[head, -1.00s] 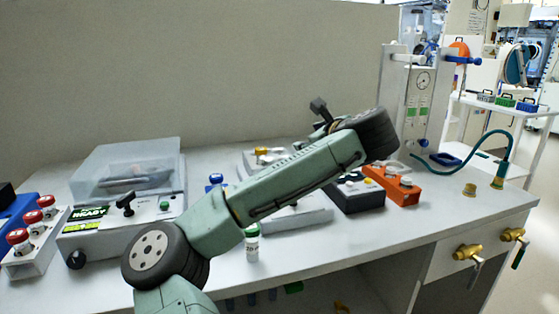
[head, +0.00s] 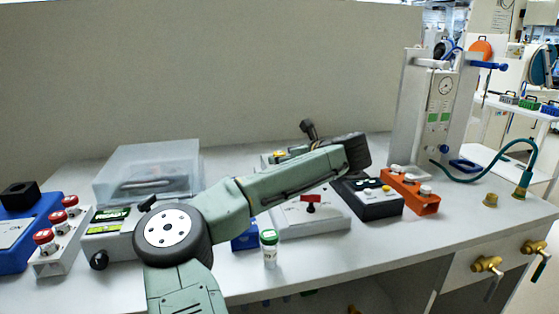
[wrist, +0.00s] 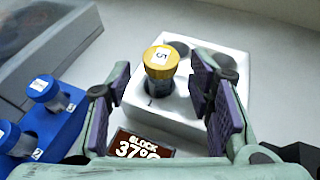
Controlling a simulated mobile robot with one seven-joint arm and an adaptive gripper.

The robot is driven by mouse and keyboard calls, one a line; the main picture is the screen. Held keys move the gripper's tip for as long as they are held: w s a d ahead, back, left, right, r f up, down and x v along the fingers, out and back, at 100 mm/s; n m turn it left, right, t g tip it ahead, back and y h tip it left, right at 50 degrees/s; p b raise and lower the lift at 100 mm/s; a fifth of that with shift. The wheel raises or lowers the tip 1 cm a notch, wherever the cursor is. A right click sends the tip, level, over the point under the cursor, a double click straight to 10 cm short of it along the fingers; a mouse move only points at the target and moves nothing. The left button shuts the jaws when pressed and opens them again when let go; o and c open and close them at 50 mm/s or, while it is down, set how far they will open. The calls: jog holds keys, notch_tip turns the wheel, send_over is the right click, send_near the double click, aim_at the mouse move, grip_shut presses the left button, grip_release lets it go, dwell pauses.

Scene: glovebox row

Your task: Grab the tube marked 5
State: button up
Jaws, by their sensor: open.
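The tube marked 5 (wrist: 160,63) has a yellow cap with a white label and stands in a white heating block (wrist: 205,135) in the wrist view. My gripper (wrist: 163,88) is open, its purple-padded fingers apart on either side of the tube in the picture. Neither finger visibly touches it; the remaining depth is hard to judge. The block's display reads "BLOCK 37°C".
A blue rack (wrist: 55,125) with blue-capped tubes, one marked 2, is left of the block. A grey box (wrist: 45,35) lies behind it. On the bench are a green-capped vial (head: 270,250), a white device with a red knob (head: 335,222) and an orange box (head: 412,193).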

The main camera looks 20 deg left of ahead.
jog(key=shift+w+a+f, duration=0.3)
jog(key=shift+w+a, duration=0.05)
jog(key=shift+a, duration=0.05)
jog(key=shift+c, duration=0.5)
jog(key=c, duration=1)
jog(key=shift+r, duration=0.1)
